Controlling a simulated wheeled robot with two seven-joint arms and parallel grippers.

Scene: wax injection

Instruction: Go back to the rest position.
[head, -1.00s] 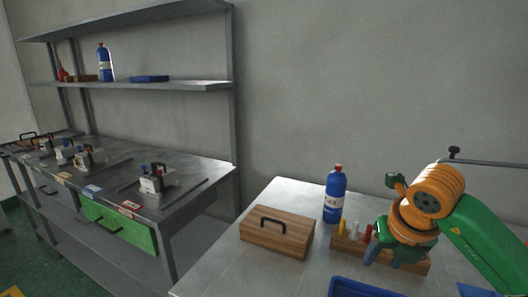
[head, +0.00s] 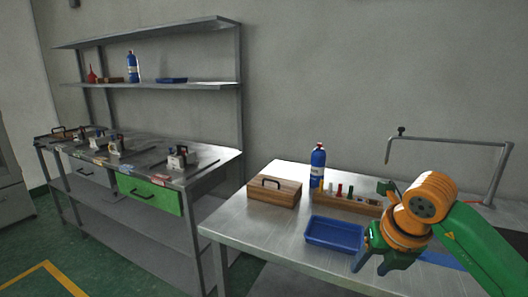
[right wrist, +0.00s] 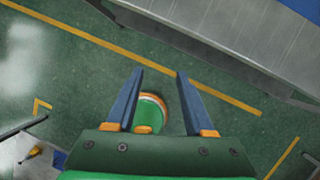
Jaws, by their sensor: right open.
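My right gripper (head: 372,262) hangs at the right of the head view, in front of the blue tray on the metal table (head: 222,229). It also shows in the right wrist view (right wrist: 154,82), with its two blue fingers apart and nothing between them. Beyond the fingers in that view are the green floor and a round green and orange part of my own body. My left gripper is in neither view.
The table holds a blue tray (head: 334,234), a wooden box with a black handle (head: 273,191), a blue bottle (head: 317,167) and a wooden rack (head: 350,204) with small coloured pieces. A workbench with a green drawer (head: 150,194) stands left. The table's front left is clear.

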